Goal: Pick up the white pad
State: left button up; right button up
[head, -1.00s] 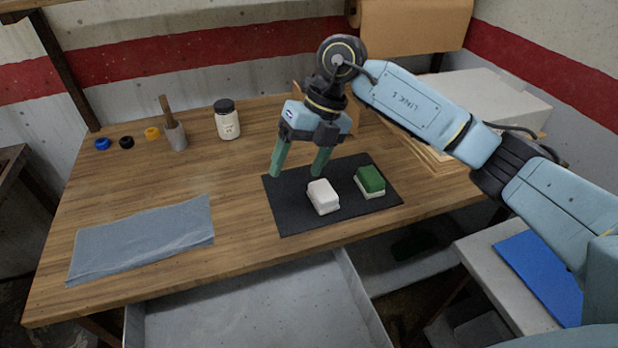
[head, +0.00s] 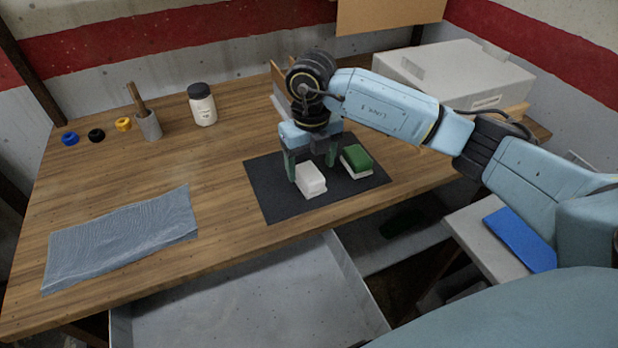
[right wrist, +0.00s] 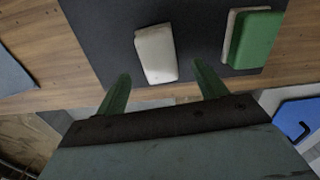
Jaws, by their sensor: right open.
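The white pad (head: 311,180) lies on a black mat (head: 275,205) on the wooden table. It also shows in the right wrist view (right wrist: 156,54), ahead of the fingertips and roughly between their lines. My right gripper (head: 311,170) is open and points down just behind the pad, one green finger to the pad's left and the other behind its right side. In the right wrist view the open fingers (right wrist: 160,85) hold nothing. Whether a finger touches the pad cannot be told. My left gripper is not in view.
A green-topped pad (head: 357,160) with a white base lies on the mat, close to the right finger. A grey-blue cloth (head: 120,238) lies at the left. A jar (head: 203,106), a cup with a pestle (head: 149,125) and small coloured rings stand behind. An open grey drawer (head: 240,295) is below the front edge.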

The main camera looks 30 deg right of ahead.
aim_at(310, 173)
jog(key=f, duration=0.4)
jog(key=shift+w+f, duration=0.2)
jog(key=shift+f, duration=0.05)
jog(key=shift+r, duration=0.1)
jog(key=c, duration=1.1)
